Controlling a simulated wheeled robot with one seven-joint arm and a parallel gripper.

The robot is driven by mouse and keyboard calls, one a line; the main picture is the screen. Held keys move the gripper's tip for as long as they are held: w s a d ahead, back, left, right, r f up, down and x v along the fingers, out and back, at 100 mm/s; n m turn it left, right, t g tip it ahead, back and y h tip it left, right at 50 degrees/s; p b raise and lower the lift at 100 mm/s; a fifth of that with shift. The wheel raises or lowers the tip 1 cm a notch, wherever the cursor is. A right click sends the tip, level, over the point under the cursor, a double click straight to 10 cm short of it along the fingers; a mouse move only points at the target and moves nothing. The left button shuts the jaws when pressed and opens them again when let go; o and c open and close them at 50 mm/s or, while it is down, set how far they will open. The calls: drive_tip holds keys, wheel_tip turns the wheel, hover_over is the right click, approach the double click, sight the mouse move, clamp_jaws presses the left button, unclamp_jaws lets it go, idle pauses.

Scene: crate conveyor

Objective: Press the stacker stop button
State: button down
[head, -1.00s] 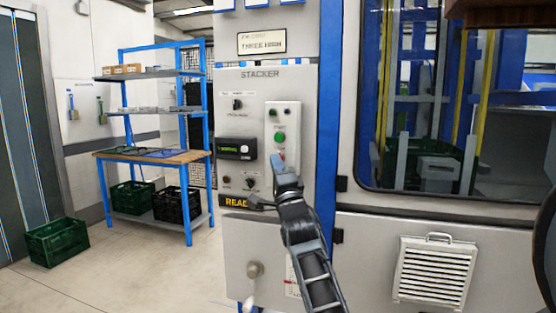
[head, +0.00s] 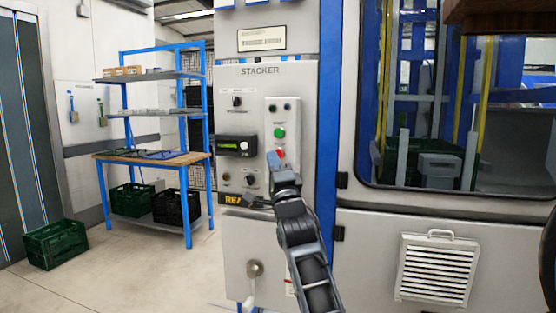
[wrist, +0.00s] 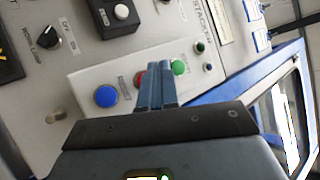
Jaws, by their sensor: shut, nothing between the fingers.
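The stacker control box (head: 284,110) is a pale upright plate on the grey cabinet under the label STACKER. Its red stop button (head: 281,154) sits below the green start button (head: 279,132). My gripper (head: 273,160) is shut and empty, its fingertips at the lower left of the red button and partly covering it. In the wrist view the closed fingers (wrist: 160,70) point at the plate between the blue button (wrist: 106,96) and the green button (wrist: 178,67). They hide most of the red button there. I cannot tell whether the tips touch it.
A black display module (head: 237,147), a black selector knob (head: 237,101) and a yellow-lettered sign (head: 236,199) are on the same cabinet. A windowed machine enclosure (head: 350,240) stands to the right. Blue shelving (head: 185,160) and green crates (head: 56,243) are at left, with open floor before them.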

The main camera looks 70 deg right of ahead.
drive_tip(key=shift+s+a+b, duration=0.2)
drive_tip(key=shift+a+b, duration=1.4)
drive_tip(key=shift+a, duration=0.3)
drive_tip(key=shift+f, duration=0.1)
drive_tip(key=s+a+f+n+t+y, duration=0.2)
drive_tip(key=a+f+n+y, duration=0.4)
drive_tip(key=a+f, duration=0.5)
drive_tip(key=s+a+f+n+t+y, duration=0.15)
drive_tip(key=a+f+n+y, duration=0.25)
drive_tip(key=a+f+n, duration=0.55)
drive_tip(key=s+a+f+n+g+y, duration=0.1)
drive_tip(key=s+a+f+n+y, duration=0.3)
drive_tip(key=a, duration=0.3)
drive_tip(key=s+a+f+n+g+y, duration=0.1)
drive_tip(key=s+a+f+y, duration=0.1)
drive_tip(key=s+a+f, duration=0.4)
drive_tip(key=s+a+n+g+y, duration=0.2)
drive_tip(key=s+a+n, duration=0.4)
drive_tip(key=s, duration=0.8)
drive_tip(key=shift+a+r+y, duration=0.3)
drive_tip(key=shift+a+y, duration=0.2)
drive_tip(key=shift+a, duration=0.35)
